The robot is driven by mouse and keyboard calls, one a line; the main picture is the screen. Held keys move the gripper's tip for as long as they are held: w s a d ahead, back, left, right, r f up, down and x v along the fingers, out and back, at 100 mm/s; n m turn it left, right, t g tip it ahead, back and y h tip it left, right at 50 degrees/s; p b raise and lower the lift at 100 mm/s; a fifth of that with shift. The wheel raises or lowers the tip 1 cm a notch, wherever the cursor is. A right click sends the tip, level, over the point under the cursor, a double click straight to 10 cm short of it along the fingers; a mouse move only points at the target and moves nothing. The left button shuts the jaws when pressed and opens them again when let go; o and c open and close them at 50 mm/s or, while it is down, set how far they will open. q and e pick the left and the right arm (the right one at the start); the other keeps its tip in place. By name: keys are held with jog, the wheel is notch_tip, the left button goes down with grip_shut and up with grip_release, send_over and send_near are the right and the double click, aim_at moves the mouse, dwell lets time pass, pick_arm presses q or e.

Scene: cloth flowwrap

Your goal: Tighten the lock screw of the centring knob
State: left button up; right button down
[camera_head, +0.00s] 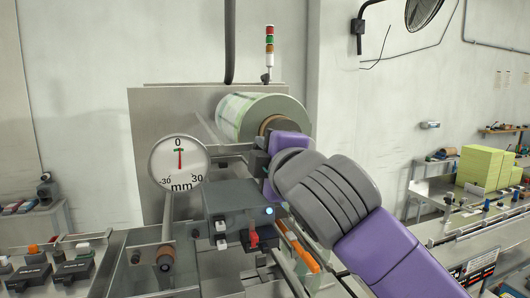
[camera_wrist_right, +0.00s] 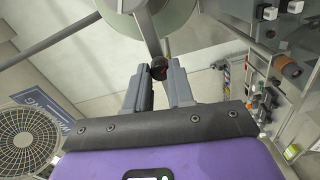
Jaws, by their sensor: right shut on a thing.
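My right gripper (camera_wrist_right: 160,72) is shut on a small black and dark red knob, the lock screw (camera_wrist_right: 158,68), between its fingertips in the right wrist view. A grey bar runs just behind the screw. In the head view my right gripper (camera_head: 262,165) reaches in from the right, below the film roll, and the screw is hidden there. A brown-ended knob (camera_head: 165,257) on a bracket stands at the lower left; I cannot tell if it is the centring knob. The round gauge (camera_head: 180,165) has its red needle close to 0. My left gripper is not in view.
The green and white film roll (camera_head: 262,112) sits behind my gripper. A grey control box (camera_head: 238,208) with a blue light and a red switch (camera_head: 254,240) stands below it. An orange handle (camera_head: 303,252) lies close under my right arm.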

jog(key=c, duration=1)
grip_release()
jog(key=b+v, duration=0.2)
jog(key=v, duration=0.5)
jog(key=shift+s, duration=0.25)
